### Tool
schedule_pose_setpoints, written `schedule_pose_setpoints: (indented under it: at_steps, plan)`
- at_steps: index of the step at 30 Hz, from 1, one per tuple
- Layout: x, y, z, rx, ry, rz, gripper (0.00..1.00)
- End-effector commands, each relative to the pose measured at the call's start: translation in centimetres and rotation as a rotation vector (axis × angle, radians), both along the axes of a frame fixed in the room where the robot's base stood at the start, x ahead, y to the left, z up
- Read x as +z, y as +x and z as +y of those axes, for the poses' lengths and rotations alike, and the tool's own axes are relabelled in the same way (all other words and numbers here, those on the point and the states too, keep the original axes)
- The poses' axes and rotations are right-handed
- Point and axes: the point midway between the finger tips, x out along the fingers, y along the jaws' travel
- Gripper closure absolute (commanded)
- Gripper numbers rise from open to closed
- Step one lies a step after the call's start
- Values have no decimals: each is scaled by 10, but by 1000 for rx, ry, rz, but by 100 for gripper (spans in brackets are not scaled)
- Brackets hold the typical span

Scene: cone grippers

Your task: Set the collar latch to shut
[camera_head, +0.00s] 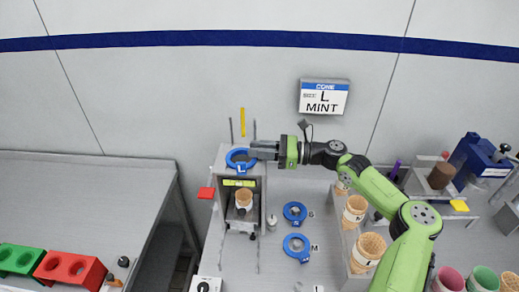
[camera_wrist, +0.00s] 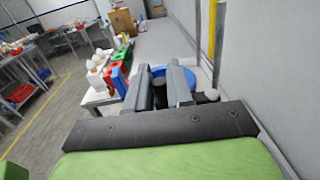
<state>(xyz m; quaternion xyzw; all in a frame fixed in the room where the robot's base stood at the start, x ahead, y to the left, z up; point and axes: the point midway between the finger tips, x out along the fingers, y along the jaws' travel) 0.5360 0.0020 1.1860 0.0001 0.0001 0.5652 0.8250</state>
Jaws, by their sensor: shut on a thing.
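A blue collar ring (camera_head: 232,166) marked L sits on top of the grey stand (camera_head: 223,183). It also shows in the wrist view (camera_wrist: 187,93), behind and beside the fingers. My gripper (camera_head: 252,152) reaches in from the right, level, over the ring's right part. In the wrist view my gripper (camera_wrist: 160,92) is shut on a dark upright knob (camera_wrist: 158,77), which appears to be the collar latch. The fingers hide most of the knob, so its setting cannot be read. A cone (camera_head: 244,199) stands in the opening beneath the ring.
Two loose blue rings (camera_head: 295,213), (camera_head: 297,248) lie on the table to the right. Thin upright rods and a yellow post (camera_head: 242,122) stand behind the collar. A cone rack (camera_head: 350,250) stands right, under my arm.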

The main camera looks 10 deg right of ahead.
Motion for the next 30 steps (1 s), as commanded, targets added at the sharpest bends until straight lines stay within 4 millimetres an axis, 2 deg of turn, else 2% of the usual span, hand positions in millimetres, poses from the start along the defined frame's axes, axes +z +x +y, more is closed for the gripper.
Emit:
schedule_pose_setpoints:
  at_steps: [11,20,21,23,30]
  plan:
    - [1,2,6,-126,-2,2,100]
    - [0,3,6,-135,0,0,100]
    - [0,3,6,-134,0,0,73]
    - [0,3,6,-134,0,0,64]
    - [0,3,6,-134,0,0,62]
